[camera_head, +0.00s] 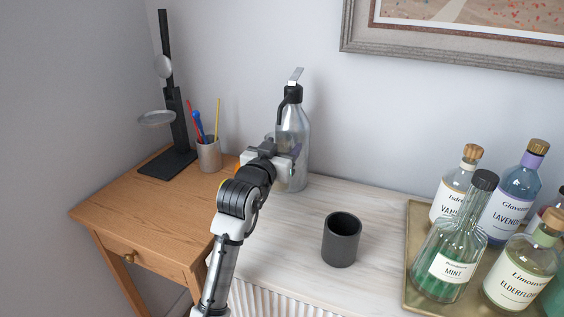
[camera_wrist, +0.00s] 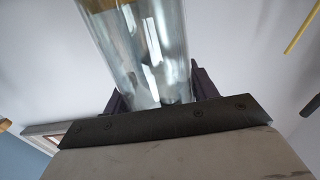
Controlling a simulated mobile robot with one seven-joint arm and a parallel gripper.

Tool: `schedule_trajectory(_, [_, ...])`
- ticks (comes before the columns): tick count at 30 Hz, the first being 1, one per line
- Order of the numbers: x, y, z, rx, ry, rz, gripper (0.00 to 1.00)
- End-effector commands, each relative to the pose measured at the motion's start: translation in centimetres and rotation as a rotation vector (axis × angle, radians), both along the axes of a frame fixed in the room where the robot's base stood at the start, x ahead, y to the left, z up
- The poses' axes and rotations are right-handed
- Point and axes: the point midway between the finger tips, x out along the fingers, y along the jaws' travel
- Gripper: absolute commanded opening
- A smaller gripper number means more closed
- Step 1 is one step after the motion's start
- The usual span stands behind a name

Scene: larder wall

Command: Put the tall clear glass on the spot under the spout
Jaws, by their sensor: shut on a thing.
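The tall clear glass (camera_wrist: 145,50) fills the upper middle of the wrist view, between the dark fingers of my gripper (camera_wrist: 160,92). The fingers are shut on it. In the head view my gripper (camera_head: 281,152) is at the back of the pale counter, just in front of the siphon bottle (camera_head: 295,125). This clear bottle has a black head and a black spout (camera_head: 281,108) pointing down to the left. The glass is mostly hidden behind my gripper in the head view. The spot under the spout is hidden there too, so I cannot tell whether the glass touches the counter.
A dark cup (camera_head: 341,241) stands mid-counter. At right, a gold tray (camera_head: 420,222) holds several labelled bottles. At left, a lower wooden table (camera_head: 125,205) carries a black stand (camera_head: 178,125) and a pen pot (camera_head: 209,156). Pale counter (camera_head: 285,235) is clear left of the cup.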

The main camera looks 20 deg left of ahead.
Motion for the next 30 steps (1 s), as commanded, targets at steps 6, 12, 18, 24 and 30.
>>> schedule_trajectory(6, [-0.1, 0.1, -1.4, 0.0, -0.002, 0.002, 0.18])
schedule_trajectory(12, [-0.1, 0.1, -4.1, -0.001, -0.002, 0.002, 0.18])
schedule_trajectory(18, [0.3, 0.0, -4.6, 0.002, -0.005, 0.001, 0.18])
schedule_trajectory(24, [0.3, 0.0, -4.8, 0.002, -0.005, 0.001, 0.18])
schedule_trajectory(30, [0.3, 0.0, -5.0, 0.001, -0.002, 0.0, 0.68])
